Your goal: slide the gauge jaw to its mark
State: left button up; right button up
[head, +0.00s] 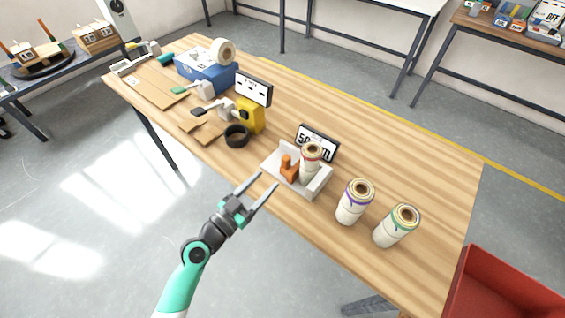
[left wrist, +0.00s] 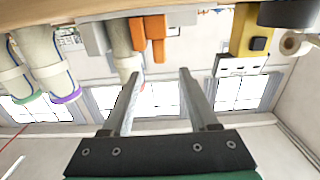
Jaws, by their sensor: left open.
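The gauge (head: 318,189) is a light grey block at the table's front edge, with an orange jaw (head: 287,169) on its left part. A white roll with a red band (head: 311,163) stands in it, right of the jaw. A sign reading roughly "50 mm" (head: 325,141) stands behind. My left gripper (head: 267,178) is open and empty, just in front of the gauge, apart from it. In the left wrist view, which looks upside down, the orange jaw (left wrist: 149,28) shows beyond the open fingers (left wrist: 160,73). The mark cannot be made out. My right gripper is not in view.
Two more white rolls, purple-banded (head: 354,203) and green-banded (head: 396,227), stand to the right. A black ring (head: 236,136) and a yellow device (head: 250,115) are to the left. A red bin (head: 500,290) is at the lower right. The table (head: 410,155) behind the rolls is clear.

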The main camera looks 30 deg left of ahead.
aim_at(283, 162)
pick_arm(q)
jog(key=w, duration=0.6)
jog(key=w+b, duration=0.1)
jog(key=w, duration=0.2)
jog(key=shift+d+r, duration=0.1)
jog(key=shift+d, duration=0.2)
jog(key=shift+c, duration=0.2)
grip_shut()
dwell(0.6)
